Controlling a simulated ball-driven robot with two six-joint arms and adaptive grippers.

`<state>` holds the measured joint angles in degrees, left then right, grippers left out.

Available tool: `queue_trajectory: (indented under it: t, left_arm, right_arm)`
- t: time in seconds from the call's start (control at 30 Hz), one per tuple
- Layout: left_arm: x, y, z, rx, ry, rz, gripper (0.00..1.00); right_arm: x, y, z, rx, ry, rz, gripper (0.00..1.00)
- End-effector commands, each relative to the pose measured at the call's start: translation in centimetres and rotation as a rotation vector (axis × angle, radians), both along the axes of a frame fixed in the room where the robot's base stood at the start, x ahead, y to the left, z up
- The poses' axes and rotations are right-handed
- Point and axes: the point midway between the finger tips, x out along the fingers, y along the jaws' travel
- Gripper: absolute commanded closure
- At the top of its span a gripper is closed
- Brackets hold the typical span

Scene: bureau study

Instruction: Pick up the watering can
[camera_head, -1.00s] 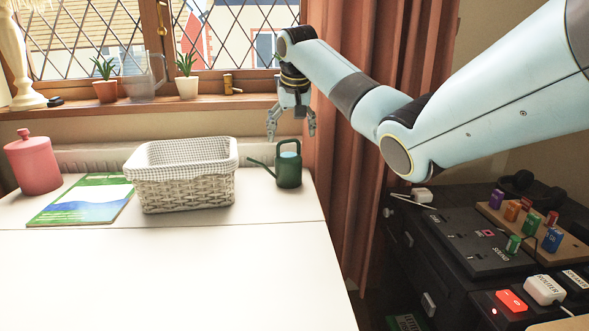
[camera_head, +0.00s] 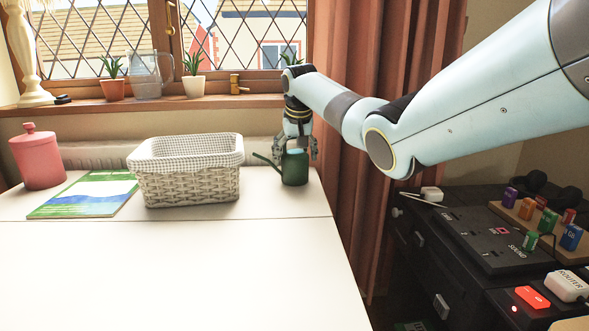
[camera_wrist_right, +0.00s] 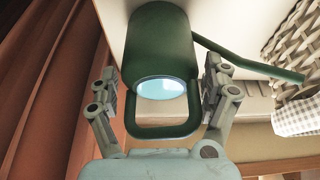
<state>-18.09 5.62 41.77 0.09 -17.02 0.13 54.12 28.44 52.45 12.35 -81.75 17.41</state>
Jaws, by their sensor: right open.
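The dark green watering can (camera_head: 295,169) stands upright near the back right corner of the white table, its spout pointing left toward the basket. It also shows large in the right wrist view (camera_wrist_right: 161,45), with its handle loop low in the picture and pale blue inside its opening. My right gripper (camera_head: 297,152) is open over the top of the can. In the right wrist view its two fingers (camera_wrist_right: 162,95) are on either side of the can's upper part and handle. I cannot tell whether they touch it. My left gripper is not in view.
A white wicker basket (camera_head: 188,184) with a checked lining stands left of the can, close to the spout. A picture book (camera_head: 80,200) and a pink jar (camera_head: 38,160) are farther left. A red-brown curtain (camera_head: 365,120) hangs right of the table. The table's front (camera_head: 180,270) is clear.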

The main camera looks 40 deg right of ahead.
Motion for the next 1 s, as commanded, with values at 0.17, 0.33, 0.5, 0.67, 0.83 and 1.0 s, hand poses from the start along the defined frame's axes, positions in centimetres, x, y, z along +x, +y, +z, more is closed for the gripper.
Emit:
queue_trajectory:
  t: [0.17, 0.33, 0.5, 0.67, 0.83, 1.0]
  left_arm:
    - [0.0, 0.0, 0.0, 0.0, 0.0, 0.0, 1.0]
    - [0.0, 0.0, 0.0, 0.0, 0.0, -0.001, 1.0]
    - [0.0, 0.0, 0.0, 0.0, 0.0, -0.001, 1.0]
    - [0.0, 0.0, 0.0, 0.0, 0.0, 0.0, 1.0]
    - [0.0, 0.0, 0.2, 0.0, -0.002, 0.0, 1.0]
    - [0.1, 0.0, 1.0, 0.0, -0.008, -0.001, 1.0]
  right_arm:
    - [0.0, 0.0, 0.0, 0.001, 0.001, 0.0, 0.38]
    - [0.0, 0.0, 0.0, 0.001, 0.001, 0.0, 0.6]
    - [0.0, 0.0, 0.1, 0.0, -0.001, -0.001, 0.8]
    - [0.0, 0.0, 0.0, 0.0, 0.0, -0.001, 0.8]
    - [0.0, 0.0, 0.6, 0.0, -0.002, -0.001, 0.8]
    - [0.1, 0.0, 2.8, 0.0, -0.005, 0.0, 0.8]
